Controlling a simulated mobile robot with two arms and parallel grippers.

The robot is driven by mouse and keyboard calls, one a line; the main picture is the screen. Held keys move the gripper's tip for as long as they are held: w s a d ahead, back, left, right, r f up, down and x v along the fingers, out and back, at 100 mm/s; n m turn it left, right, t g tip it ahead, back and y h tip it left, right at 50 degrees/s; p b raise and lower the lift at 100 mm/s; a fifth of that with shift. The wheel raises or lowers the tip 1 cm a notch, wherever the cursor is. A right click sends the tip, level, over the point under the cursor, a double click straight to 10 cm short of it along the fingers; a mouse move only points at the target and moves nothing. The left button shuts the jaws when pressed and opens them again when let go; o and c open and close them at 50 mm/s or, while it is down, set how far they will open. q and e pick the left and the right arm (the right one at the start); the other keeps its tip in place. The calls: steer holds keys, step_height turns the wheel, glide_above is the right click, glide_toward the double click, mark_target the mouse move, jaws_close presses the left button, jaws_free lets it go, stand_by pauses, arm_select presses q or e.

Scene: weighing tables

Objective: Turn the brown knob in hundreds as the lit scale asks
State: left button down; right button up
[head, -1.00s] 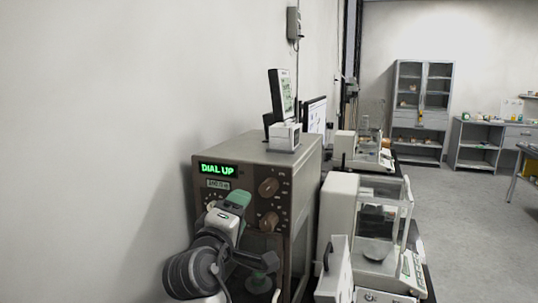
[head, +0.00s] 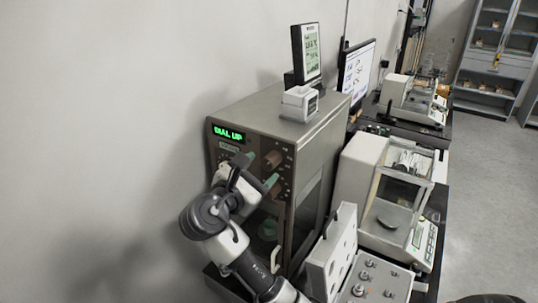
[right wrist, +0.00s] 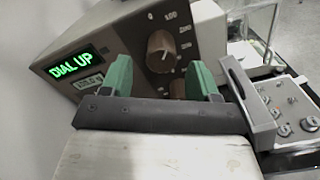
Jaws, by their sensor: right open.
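The lit scale (head: 240,108) is a brown-grey cabinet with a green display (head: 228,132) that reads "DIAL UP". The display is also clear in the right wrist view (right wrist: 75,59). An upper brown knob (right wrist: 159,52) sits on a dial marked in hundreds, at the scale's front face. My right gripper (head: 257,171) is open, with green fingertips in front of the scale's face near the knobs. In the wrist view the upper knob shows beyond and between the fingers, with nothing held. My left gripper is not in view.
A small readout (right wrist: 89,84) below the display is hard to read. A white block (head: 299,103) and a small monitor stand on the scale. A grey box of weights (head: 372,282) with an open lid and a white balance (head: 385,195) stand to the right.

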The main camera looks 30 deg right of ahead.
mark_target(267, 165)
steer(key=x, duration=0.3)
steer(key=shift+s+d+r+p, duration=0.1)
steer(key=shift+d+p, duration=0.05)
steer(key=shift+p, duration=0.25)
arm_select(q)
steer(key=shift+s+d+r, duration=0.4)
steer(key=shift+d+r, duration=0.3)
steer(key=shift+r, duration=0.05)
arm_select(e)
steer(key=shift+w+d, duration=0.3)
steer(key=shift+d, duration=0.1)
steer(key=c, duration=0.9)
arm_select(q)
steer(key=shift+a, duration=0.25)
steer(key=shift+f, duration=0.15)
arm_select(e)
steer(key=m+b, duration=0.1)
steer(key=m, duration=0.2)
steer(key=shift+f+m+b, duration=0.3)
steer(key=shift+b, duration=0.05)
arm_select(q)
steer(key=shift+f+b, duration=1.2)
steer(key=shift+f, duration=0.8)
arm_select(e)
steer(key=shift+r+m, duration=0.1)
steer(key=shift+m, duration=1.9)
